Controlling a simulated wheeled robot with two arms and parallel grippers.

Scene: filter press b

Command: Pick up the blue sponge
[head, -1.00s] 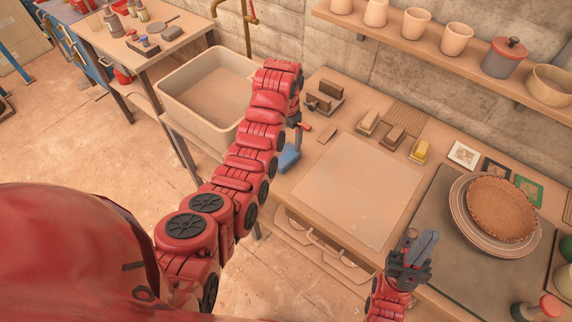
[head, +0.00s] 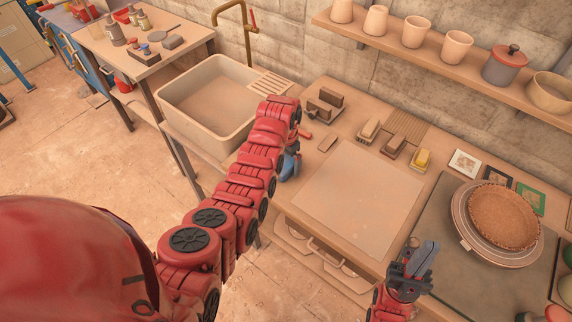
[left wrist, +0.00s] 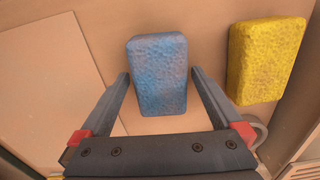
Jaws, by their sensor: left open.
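The blue sponge (left wrist: 158,75) lies flat on the worktop in the left wrist view. In the head view only a part of the blue sponge (head: 288,170) shows, beside my left arm. My left gripper (left wrist: 160,73) is open, with one finger on each side of the sponge's lower part. No firm contact shows. In the head view my left gripper (head: 294,147) is mostly hidden behind its arm. My right gripper (head: 424,262) is over the front of the counter at the right; its fingers look close together, but whether they are shut is unclear.
A yellow sponge (left wrist: 266,60) lies just right of the blue one. A pale board (head: 358,198) covers the middle of the counter. Brushes (head: 325,103) stand behind my left gripper, and a sink (head: 208,100) is to the left. A pie (head: 503,216) sits at the right.

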